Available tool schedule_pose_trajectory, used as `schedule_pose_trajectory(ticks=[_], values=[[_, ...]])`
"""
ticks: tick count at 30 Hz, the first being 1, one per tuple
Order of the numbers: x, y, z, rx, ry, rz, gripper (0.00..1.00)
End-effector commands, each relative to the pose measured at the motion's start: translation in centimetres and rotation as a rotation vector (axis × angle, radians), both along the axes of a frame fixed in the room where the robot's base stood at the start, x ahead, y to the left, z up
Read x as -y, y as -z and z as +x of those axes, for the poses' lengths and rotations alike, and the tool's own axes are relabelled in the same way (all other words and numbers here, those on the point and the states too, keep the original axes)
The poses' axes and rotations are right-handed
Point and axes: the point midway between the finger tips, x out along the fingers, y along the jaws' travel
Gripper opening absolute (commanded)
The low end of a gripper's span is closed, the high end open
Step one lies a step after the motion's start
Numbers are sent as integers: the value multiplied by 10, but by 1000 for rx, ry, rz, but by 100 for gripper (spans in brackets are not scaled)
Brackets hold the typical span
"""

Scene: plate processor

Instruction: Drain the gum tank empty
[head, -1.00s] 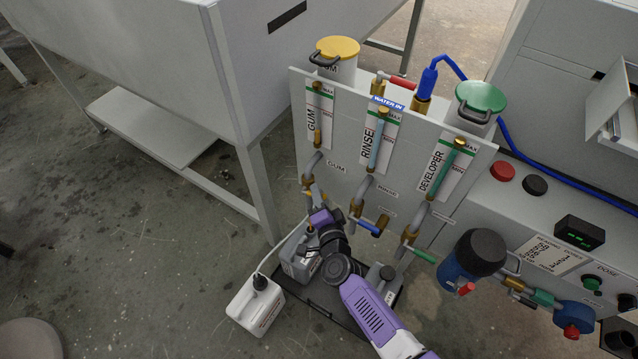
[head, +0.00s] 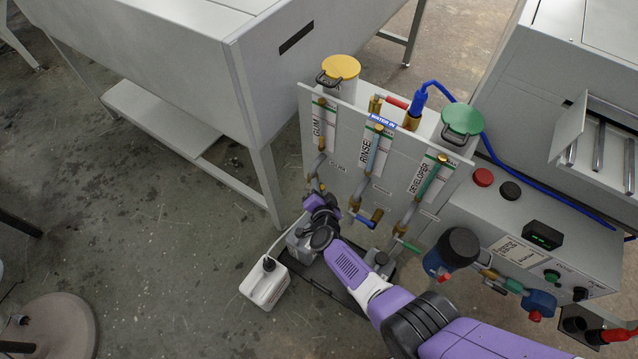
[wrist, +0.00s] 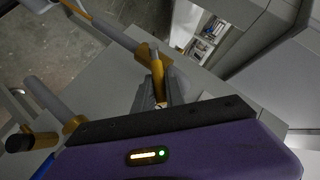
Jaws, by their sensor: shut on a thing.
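The gum tank (head: 341,86) has a yellow lid and stands at the left end of the white panel. Its GUM gauge (head: 318,122) is on the panel front; I cannot read the liquid level. The gum pipe runs down to its valve, mostly hidden by my gripper (head: 316,197) in the head view. In the wrist view, my gripper (wrist: 152,100) is shut on the orange-yellow valve handle (wrist: 156,75), next to a brass fitting (wrist: 143,50) on a grey pipe. A grey container (head: 298,243) stands below the gum pipe, partly hidden by my arm.
The blue rinse valve handle (head: 367,221) and green developer handle (head: 408,246) are close on the right. A white jug (head: 264,284) stands left of the dark tray (head: 342,290).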

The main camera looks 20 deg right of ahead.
Motion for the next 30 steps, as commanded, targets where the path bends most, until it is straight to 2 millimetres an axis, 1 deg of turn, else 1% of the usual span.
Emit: schedule_pose_trajectory(ticks=[18, 19, 21, 22, 30], values=[[-1, 0, 1, -20, -3, -13, 0], [-1, 0, 1, -20, -3, -13, 21], [-1, 0, 1, -19, -2, -13, 35], [-1, 0, 1, -19, -2, -13, 37], [-1, -1, 1, -18, -1, -13, 37]])
